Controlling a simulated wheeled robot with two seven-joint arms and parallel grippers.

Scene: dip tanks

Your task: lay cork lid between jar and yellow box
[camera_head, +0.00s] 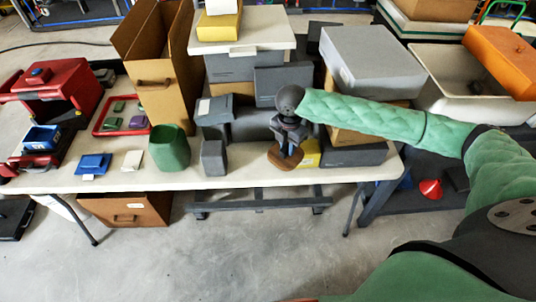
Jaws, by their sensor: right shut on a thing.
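My right gripper (288,149) reaches in from the right over the front of the white table. It points down and is shut on the cork lid (274,155), a flat round brown disc low at the table's front part. I cannot tell whether the lid touches the tabletop. The yellow box (309,154) is just to the right of and behind the gripper, partly hidden by it. A green jar-like container (169,148) stands upright further left, with a smaller dark grey container (214,158) between it and the lid. My left gripper is not in view.
Grey boxes (287,84) crowd behind the gripper, and a big grey box (366,58) stands behind my right forearm. A tall brown open carton (157,66) and red tray (101,126) are left. A bare strip of table (240,178) runs along the front edge.

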